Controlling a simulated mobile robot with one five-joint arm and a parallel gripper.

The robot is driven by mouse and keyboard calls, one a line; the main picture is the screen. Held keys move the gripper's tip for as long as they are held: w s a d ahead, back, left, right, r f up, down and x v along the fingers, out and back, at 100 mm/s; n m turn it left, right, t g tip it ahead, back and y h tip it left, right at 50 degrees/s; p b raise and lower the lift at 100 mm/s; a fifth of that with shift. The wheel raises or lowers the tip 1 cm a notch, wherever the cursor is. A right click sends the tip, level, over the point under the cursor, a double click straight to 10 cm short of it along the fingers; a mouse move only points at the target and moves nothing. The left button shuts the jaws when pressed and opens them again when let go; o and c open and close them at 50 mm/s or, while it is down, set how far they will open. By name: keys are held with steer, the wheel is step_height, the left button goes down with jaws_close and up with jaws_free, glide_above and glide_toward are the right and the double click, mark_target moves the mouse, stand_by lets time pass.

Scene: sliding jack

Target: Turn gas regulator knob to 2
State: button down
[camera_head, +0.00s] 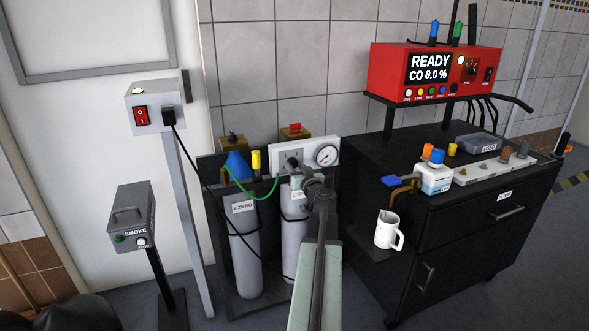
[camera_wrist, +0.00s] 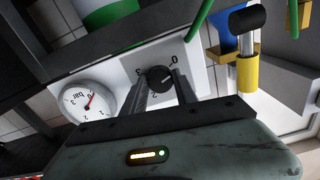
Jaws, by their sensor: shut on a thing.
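The gas regulator is a white panel (camera_head: 275,151) above the grey gas cylinders in the head view. Its black knob (camera_wrist: 160,78) sits in the middle of the panel in the wrist view, with printed numbers around it, 0 and 3 among them. My gripper (camera_wrist: 160,84) has its two fingers on either side of the knob and is shut on it. I cannot tell for sure which number the knob points to. The round bar gauge (camera_wrist: 86,101) beside it has a red needle off to one side; the gauge also shows in the head view (camera_head: 327,155).
A cylinder marked Z ZERO (camera_head: 244,245) stands to the left, and a green hose (camera_head: 262,199) runs to the regulator. A yellow-ended fitting (camera_wrist: 247,73) is near my gripper. The black cabinet (camera_head: 450,240) with a white mug (camera_head: 386,231) stands to the right.

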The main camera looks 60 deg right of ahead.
steer(key=m, duration=0.4)
steer(key=shift+w, duration=0.15)
steer(key=m, duration=0.4)
steer(key=shift+a+r, duration=0.1)
steer(key=m, duration=1.4)
steer(key=shift+r+m, duration=0.1)
steer(key=shift+m, duration=0.2)
steer(key=m, duration=0.4)
steer(key=shift+m, duration=1.8)
